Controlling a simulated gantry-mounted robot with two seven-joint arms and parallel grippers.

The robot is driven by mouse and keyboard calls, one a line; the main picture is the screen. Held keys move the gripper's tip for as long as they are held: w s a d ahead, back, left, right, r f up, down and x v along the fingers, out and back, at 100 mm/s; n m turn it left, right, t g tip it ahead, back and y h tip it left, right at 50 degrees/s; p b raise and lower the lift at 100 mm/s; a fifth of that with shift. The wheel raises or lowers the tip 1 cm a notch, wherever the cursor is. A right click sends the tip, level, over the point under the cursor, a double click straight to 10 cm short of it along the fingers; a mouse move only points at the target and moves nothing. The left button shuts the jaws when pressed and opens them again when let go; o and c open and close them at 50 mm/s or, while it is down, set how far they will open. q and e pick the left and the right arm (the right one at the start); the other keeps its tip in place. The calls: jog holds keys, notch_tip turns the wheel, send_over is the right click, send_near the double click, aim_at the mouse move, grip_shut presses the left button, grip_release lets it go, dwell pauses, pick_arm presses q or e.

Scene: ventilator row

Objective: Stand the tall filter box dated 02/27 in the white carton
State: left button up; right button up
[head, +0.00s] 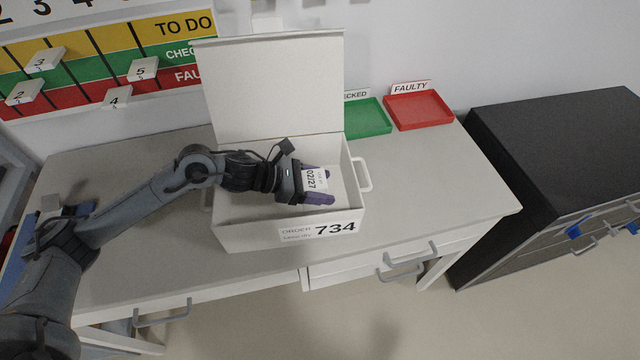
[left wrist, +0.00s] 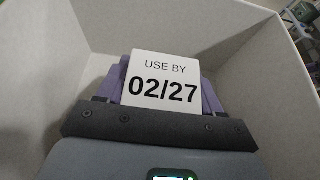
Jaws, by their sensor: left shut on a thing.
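The white carton (head: 250,232), marked order 734, stands on the table with its lid raised at the back. My left gripper (head: 312,184) reaches into the carton and is shut on the filter box (head: 316,178), whose white label reads 02/27. In the left wrist view the filter box (left wrist: 165,82) shows its label "USE BY 02/27" between the purple fingers of the gripper (left wrist: 165,85), with the carton walls (left wrist: 60,60) around it. I cannot tell whether the box touches the carton floor. My right gripper is not in view.
A green tray (head: 378,132) and a red tray (head: 446,122) marked faulty stand at the table's back right. A dark cabinet (head: 560,140) stands right of the table. The tabletop (head: 430,185) right of the carton is clear. A board with numbered tags (head: 120,60) hangs at the back left.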

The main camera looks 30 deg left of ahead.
pick_arm(q)
jog(key=shift+f, duration=0.1)
jog(key=shift+f, duration=0.15)
jog(key=o, duration=1.1)
jog(key=shift+c, duration=0.2)
